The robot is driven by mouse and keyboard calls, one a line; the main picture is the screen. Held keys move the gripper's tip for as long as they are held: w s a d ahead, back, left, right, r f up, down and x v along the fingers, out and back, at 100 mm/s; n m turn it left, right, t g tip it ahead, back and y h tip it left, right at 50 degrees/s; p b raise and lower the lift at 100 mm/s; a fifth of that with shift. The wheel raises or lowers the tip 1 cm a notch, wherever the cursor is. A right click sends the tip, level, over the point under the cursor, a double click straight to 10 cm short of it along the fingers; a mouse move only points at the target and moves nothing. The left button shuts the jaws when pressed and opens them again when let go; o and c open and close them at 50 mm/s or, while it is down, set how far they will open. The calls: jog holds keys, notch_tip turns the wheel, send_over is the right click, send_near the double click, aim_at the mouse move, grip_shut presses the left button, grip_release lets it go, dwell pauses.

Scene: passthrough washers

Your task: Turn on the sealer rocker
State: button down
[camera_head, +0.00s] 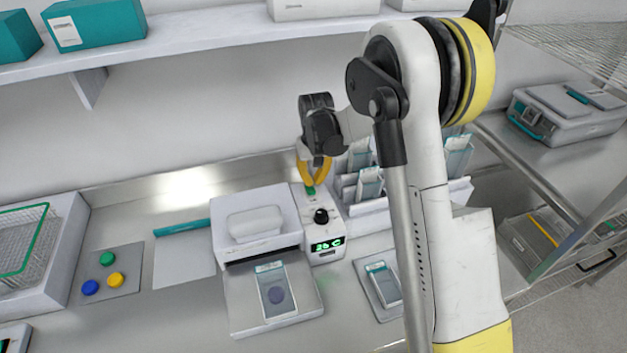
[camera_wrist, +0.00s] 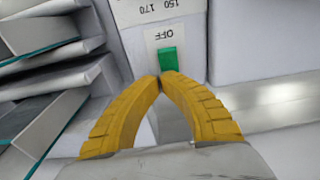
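The sealer (camera_head: 255,222) is a white machine on the bench with a black knob (camera_head: 321,216) and a lit green display (camera_head: 328,245) on its right-hand column. Its green rocker (camera_wrist: 168,60) shows in the wrist view beside a label reading OFF, upside down there. In the head view a bit of the rocker (camera_head: 310,190) shows below my fingertips. My gripper (camera_head: 314,183) points down at it; its yellow fingertips (camera_wrist: 162,78) meet with nothing seen between them. They overlap the rocker's near edge in the wrist view; I cannot tell if they touch it.
A pouch (camera_head: 276,290) lies on the sealer's front plate, another on a small tray (camera_head: 384,284) to the right. A rack of pouches (camera_head: 369,184) stands close right of my gripper. Blue, yellow and green caps (camera_head: 107,258) lie left. A shelf (camera_head: 200,37) runs above.

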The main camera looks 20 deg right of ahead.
aim_at(314, 187)
jog(key=shift+r, duration=0.1)
jog(key=shift+r+p, duration=0.35)
jog(key=shift+r, duration=0.35)
jog(key=shift+r, duration=0.25)
notch_tip(314, 187, up, 12)
jog(key=shift+s+f, duration=0.25)
jog(key=shift+s, duration=0.2)
jog(key=shift+s, duration=0.1)
